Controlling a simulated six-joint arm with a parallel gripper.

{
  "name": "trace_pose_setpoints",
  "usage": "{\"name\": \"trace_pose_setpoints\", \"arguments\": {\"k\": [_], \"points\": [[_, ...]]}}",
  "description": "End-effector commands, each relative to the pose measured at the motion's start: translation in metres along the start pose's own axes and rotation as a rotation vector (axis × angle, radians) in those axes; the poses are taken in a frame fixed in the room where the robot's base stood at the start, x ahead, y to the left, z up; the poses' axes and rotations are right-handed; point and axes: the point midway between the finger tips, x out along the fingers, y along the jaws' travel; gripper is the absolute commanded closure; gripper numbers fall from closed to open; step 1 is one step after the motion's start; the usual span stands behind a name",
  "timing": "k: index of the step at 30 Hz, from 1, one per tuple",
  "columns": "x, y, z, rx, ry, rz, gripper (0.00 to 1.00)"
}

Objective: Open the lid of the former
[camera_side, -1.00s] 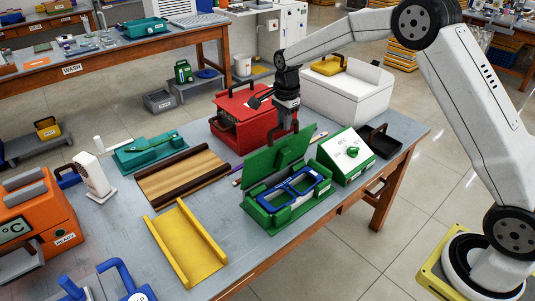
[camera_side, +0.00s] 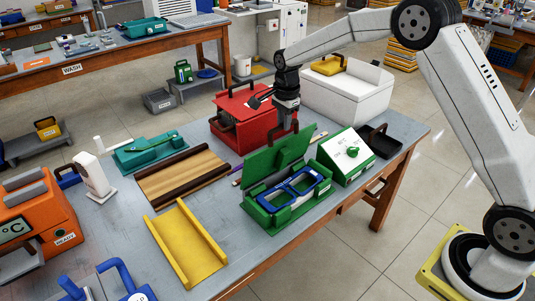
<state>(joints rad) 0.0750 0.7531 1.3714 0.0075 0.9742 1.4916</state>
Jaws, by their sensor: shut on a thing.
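The former is a green box with a green lid (camera_side: 277,161) hinged at its back. The lid stands raised, leaning back a little from upright. My gripper (camera_side: 285,122) points down at the lid's top edge, in front of the red box. It is shut on the lid, near the middle of the top edge; the fingertips are small and partly hidden.
A red box (camera_side: 228,105) stands close behind my gripper, and a white bin (camera_side: 345,98) is behind right. A green-sided box with a sloped white face (camera_side: 345,148) stands right of the former. A yellow channel (camera_side: 184,245) and wooden board (camera_side: 181,178) lie left.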

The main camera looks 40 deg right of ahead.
Motion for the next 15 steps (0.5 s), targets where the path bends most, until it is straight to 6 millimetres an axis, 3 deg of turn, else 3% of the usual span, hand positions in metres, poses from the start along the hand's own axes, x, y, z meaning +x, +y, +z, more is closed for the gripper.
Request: {"name": "trace_pose_setpoints", "arguments": {"k": [8, 15], "points": [[-0.002, -0.004, 0.000, 0.000, 0.001, -0.005, 1.00], [-0.002, -0.020, 0.000, -0.001, 0.003, -0.006, 1.00]]}}
